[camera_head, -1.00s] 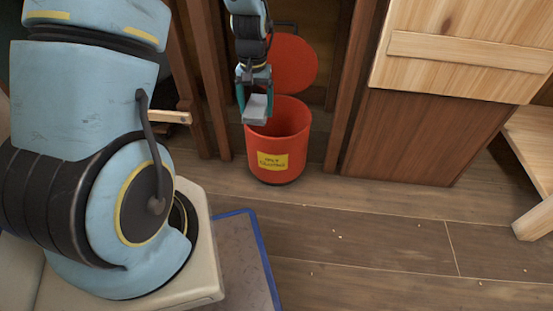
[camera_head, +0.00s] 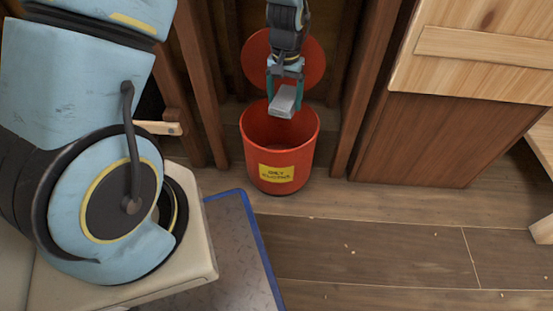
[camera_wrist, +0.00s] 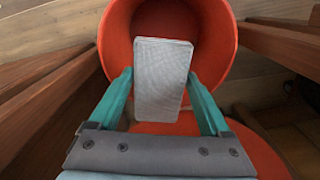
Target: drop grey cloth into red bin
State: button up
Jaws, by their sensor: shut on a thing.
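The grey cloth (camera_head: 286,101) is a flat, light grey folded block. My gripper (camera_head: 285,88) is shut on it, with a teal finger on each side. In the wrist view the cloth (camera_wrist: 160,80) sits between my fingers (camera_wrist: 160,90), in front of the bin's opening. The red bin (camera_head: 255,150) stands upright on the floor with a yellow label on its front. Its round red lid (camera_head: 257,60) is up behind it. My gripper holds the cloth over the bin's mouth, toward the back. The exact height above the rim is hard to tell.
Dark wooden posts (camera_head: 367,80) stand on both sides of the bin. A wooden cabinet (camera_head: 440,135) is at the right. A blue-edged mat (camera_head: 240,250) lies on the floor at the front. The plank floor (camera_head: 380,240) has small scattered bits and open room.

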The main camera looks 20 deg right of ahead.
notch_tip(320, 180, down, 6)
jog(key=b, duration=0.6)
jog(key=shift+r, duration=0.1)
jog(key=o, duration=1.1)
jog(key=shift+o, duration=0.2)
jog(key=shift+r, duration=0.1)
notch_tip(320, 180, up, 11)
jog(key=p, duration=0.5)
